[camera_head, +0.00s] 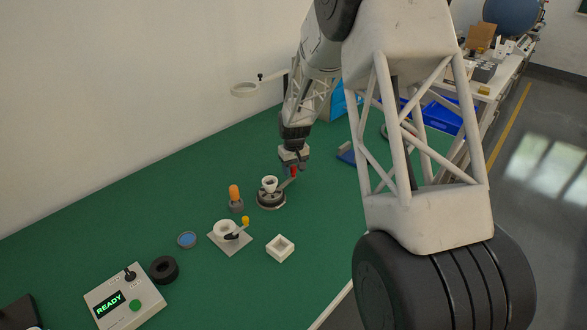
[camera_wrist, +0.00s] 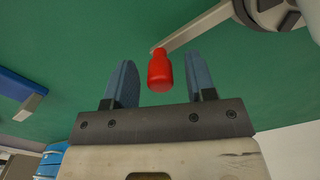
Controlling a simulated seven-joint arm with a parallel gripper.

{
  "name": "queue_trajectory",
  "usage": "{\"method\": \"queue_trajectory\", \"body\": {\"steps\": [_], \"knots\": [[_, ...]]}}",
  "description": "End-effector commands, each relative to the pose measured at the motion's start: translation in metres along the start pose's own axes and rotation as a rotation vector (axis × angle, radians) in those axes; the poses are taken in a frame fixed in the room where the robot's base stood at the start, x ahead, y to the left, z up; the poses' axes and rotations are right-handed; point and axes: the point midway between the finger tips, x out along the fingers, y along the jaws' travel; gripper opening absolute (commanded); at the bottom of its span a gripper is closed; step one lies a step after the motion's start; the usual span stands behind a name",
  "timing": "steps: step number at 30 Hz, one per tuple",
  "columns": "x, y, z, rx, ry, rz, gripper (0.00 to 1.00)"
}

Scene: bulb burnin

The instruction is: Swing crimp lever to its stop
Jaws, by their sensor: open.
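The crimp lever is a grey bar with a red knob at its end; in the wrist view the red knob (camera_wrist: 160,72) stands between the two open fingers of my gripper (camera_wrist: 162,82), apart from both. The lever bar (camera_wrist: 195,27) runs up and right to a round dark crimp base with a white part, cut off at the top right corner. In the head view the crimp base (camera_head: 271,199) stands on the green table, with a white cup-like piece (camera_head: 269,184) on top. My gripper (camera_head: 292,168) is over its right side, at the red knob (camera_head: 293,172).
An orange-topped piece (camera_head: 235,195) stands left of the crimp base. A white plate fixture (camera_head: 228,238), a square white holder (camera_head: 280,248), a blue dish (camera_head: 187,240), a black ring (camera_head: 164,269) and a control box reading READY (camera_head: 143,296) lie nearer. Blue items (camera_head: 347,153) lie right.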

Motion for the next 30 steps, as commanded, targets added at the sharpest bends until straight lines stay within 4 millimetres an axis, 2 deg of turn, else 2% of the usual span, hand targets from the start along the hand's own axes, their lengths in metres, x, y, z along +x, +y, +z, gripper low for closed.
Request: {"method": "queue_trajectory", "body": {"steps": [2,12,23,30], "knots": [[0.000,0.000,0.000,0.000,0.000,0.000,0.51],[0.000,0.000,0.000,0.000,0.000,0.000,0.00],[0.000,0.001,0.002,0.015,0.000,0.000,0.00],[-0.001,0.005,0.011,0.092,0.000,0.000,0.00]]}}
